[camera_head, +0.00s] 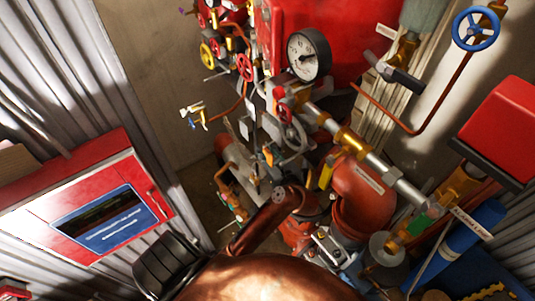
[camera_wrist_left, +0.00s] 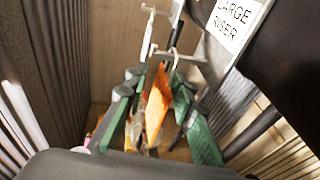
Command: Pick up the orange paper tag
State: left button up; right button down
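The orange paper tag (camera_wrist_left: 157,103) hangs in the left wrist view, tilted, below a thin metal hook. My left gripper (camera_wrist_left: 157,77) shows there as two grey fingers with green pads, one on each side of the tag. The fingers are apart and gaps show beside the tag, so they do not look closed on it. Part of the tag's lower end is hard to make out. In the head view I cannot pick out the tag for certain among the crowded pipes and fittings. My right gripper is not in view.
In the head view, pipes and valves crowd the middle below a pressure gauge (camera_head: 309,55). A red cabinet (camera_head: 100,190) stands at left and a red box (camera_head: 500,125) at right. In the wrist view, a "LARGE RISER" label (camera_wrist_left: 236,20) is close at upper right.

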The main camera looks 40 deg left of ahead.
pick_arm(q)
jog(key=p+x, duration=0.1)
jog(key=x, duration=0.3)
jog(key=shift+a, duration=0.3)
jog(key=shift+c, duration=0.7)
grip_shut()
